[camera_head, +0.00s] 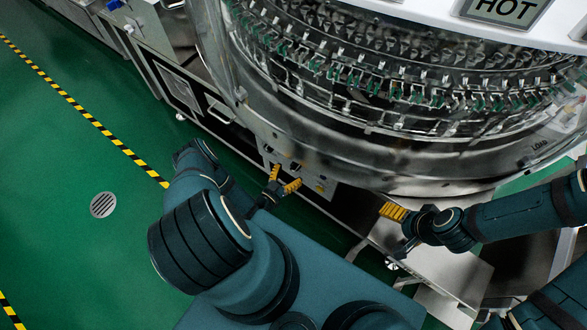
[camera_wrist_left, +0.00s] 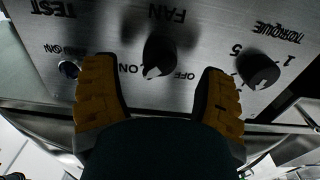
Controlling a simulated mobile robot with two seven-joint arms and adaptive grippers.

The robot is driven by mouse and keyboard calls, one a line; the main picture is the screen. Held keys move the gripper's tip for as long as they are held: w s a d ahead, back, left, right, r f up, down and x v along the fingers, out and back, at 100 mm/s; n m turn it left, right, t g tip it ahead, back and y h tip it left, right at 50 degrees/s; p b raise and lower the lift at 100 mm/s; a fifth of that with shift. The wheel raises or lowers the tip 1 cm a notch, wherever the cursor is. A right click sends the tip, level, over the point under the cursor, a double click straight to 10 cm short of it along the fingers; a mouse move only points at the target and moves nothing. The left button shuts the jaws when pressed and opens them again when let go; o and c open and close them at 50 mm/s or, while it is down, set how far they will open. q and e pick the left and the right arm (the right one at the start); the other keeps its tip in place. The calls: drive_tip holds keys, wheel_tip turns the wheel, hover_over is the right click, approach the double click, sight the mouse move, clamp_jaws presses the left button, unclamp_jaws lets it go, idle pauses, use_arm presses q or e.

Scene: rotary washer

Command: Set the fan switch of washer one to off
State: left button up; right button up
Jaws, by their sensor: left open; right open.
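The washer's control panel (camera_wrist_left: 110,30) fills the left wrist view, with the black fan switch knob (camera_wrist_left: 160,54) under the FAN label. ON and OFF are printed on either side of the knob's lower end; a pale mark shows there, but I cannot tell its exact setting. My left gripper (camera_wrist_left: 161,98) is open and empty, with one yellow-padded finger to each side of the knob's lower end, apart from it in the picture. In the head view, my left gripper (camera_head: 284,181) is at the small panel (camera_head: 325,191) below the drum. My right gripper (camera_head: 398,219) is open and empty, right of the panel.
A black torque knob (camera_wrist_left: 258,69) is right of the fan switch, and a round test button (camera_wrist_left: 69,69) is left. The large glass-and-metal washer drum (camera_head: 400,100) overhangs the panel. Green floor (camera_head: 60,150) at left is free.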

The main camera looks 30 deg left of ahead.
sight(292, 170)
use_arm(q)
drive_tip(key=shift+w+d, duration=0.1)
drive_tip(key=shift+w, duration=1.45)
drive_tip(key=c, duration=1.2)
clamp_jaws()
